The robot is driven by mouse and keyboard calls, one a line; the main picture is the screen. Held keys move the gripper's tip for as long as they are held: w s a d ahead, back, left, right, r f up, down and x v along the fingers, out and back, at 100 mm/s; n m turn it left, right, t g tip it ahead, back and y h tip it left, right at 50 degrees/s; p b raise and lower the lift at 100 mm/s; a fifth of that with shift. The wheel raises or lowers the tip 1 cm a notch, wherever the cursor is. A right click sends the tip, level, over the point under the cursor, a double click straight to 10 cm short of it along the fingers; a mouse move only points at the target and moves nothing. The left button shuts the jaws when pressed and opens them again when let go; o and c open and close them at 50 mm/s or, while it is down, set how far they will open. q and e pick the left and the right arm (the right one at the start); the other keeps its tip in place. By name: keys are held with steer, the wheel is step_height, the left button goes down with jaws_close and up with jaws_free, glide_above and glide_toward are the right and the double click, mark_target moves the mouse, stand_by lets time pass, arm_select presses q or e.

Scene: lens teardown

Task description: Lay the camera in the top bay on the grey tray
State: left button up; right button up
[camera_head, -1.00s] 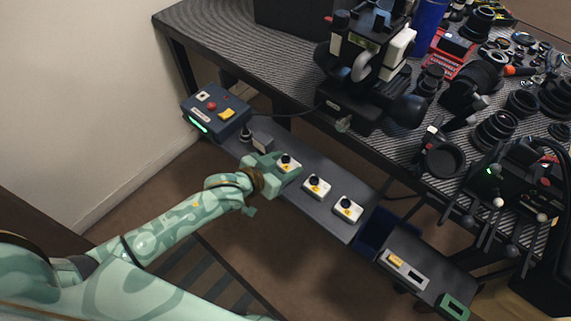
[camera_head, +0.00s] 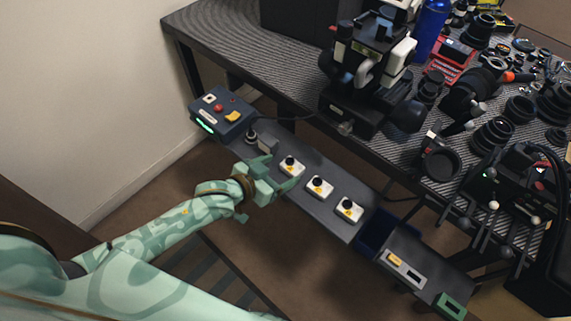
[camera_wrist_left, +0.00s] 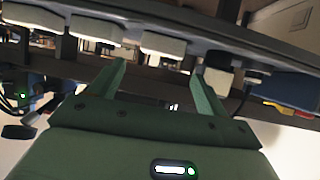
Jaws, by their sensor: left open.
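Three small white boxes, each with a black round top and a yellow mark, sit in a row on a long dark grey shelf (camera_head: 325,212): the upper (camera_head: 291,167), the middle (camera_head: 319,187) and the lower (camera_head: 349,210). They look like the cameras; I cannot tell which bay is the top one. My left gripper (camera_head: 278,172) is open and empty, just left of the upper box and apart from it. In the left wrist view its two fingers (camera_wrist_left: 160,85) stand apart below white boxes (camera_wrist_left: 163,43). My right gripper is not in view.
A blue control box (camera_head: 222,112) with a red button and a green light stands at the shelf's upper end. A dark blue bin (camera_head: 375,231) and a slotted grey plate (camera_head: 405,270) lie lower right. The ribbed table (camera_head: 235,50) behind is crowded with lenses and tools.

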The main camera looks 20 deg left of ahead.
arm_select(q)
steer(key=p+v, duration=0.3)
steer(key=v, duration=0.5)
steer(key=s+a+f+n+g+y, duration=0.1)
steer(key=s+a+f+g+y, duration=0.2)
steer(key=s+f, duration=0.8)
steer(key=s+a+f+g+y, duration=0.1)
steer(key=s+a+f+g, duration=0.45)
steer(key=f, duration=0.85)
steer(key=s+d+f+g, duration=0.1)
steer(key=s+f, duration=0.1)
steer(key=s, duration=0.8)
steer(key=s+d+f+g, duration=0.1)
steer(key=s+f, duration=0.2)
steer(key=s, duration=0.6)
steer(key=s+d+f+g+y, duration=0.1)
steer(key=s+f, duration=0.2)
steer(key=s, duration=0.7)
steer(key=shift+s+d+g, duration=0.25)
steer(key=shift+s+g, duration=0.05)
steer(key=shift+g, duration=0.05)
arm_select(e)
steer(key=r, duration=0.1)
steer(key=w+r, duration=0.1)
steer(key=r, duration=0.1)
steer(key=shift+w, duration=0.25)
